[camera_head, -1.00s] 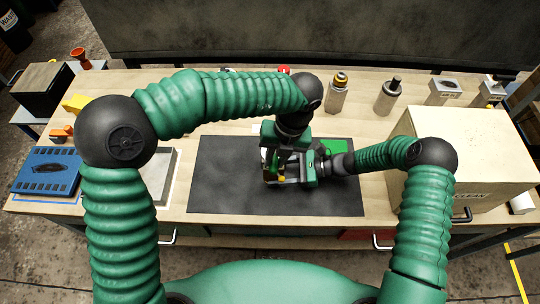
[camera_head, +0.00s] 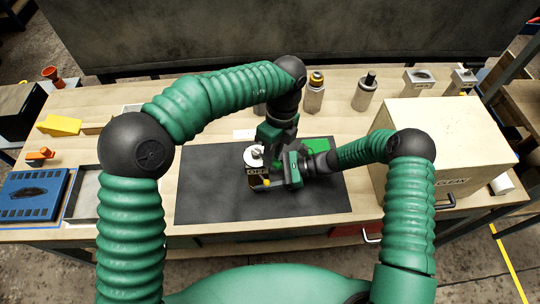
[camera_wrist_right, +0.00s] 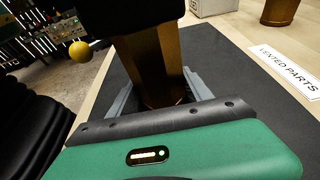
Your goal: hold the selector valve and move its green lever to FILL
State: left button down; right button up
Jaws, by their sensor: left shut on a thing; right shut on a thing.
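The selector valve (camera_head: 257,170) stands over the dark mat, with a pale round top, a small label on its near side and a yellow knob. In the right wrist view its brass body (camera_wrist_right: 152,68) sits between the grey jaws of my right gripper (camera_wrist_right: 160,100), which is shut on it. My right gripper (camera_head: 279,172) reaches it from the right in the head view. My left gripper (camera_head: 264,148) comes down from above at the valve's top and is shut, apparently on the green lever. The lever and the left fingertips are mostly hidden, so the lever's setting cannot be read.
The dark mat (camera_head: 215,195) is clear left of and in front of the valve. A green block (camera_head: 318,145) lies behind my right gripper. A large box (camera_head: 445,135) stands at the right, close to my right arm. Metal cylinders (camera_head: 365,92) stand along the back.

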pick_arm(q)
jog(key=shift+w+d+n, duration=0.1)
jog(key=shift+w+n, duration=0.15)
jog(key=shift+n, duration=0.15)
jog(key=c, duration=1.3)
grip_release()
jog(key=shift+o, duration=0.2)
notch_tip(320, 180, up, 12)
jog(key=w+d, duration=0.1)
jog(key=shift+w+d+f, duration=0.15)
jog(key=shift+w+d, duration=0.15)
jog(key=shift+w, duration=0.1)
pick_arm(e)
jog(key=o, duration=1.3)
jog(key=shift+c, duration=0.2)
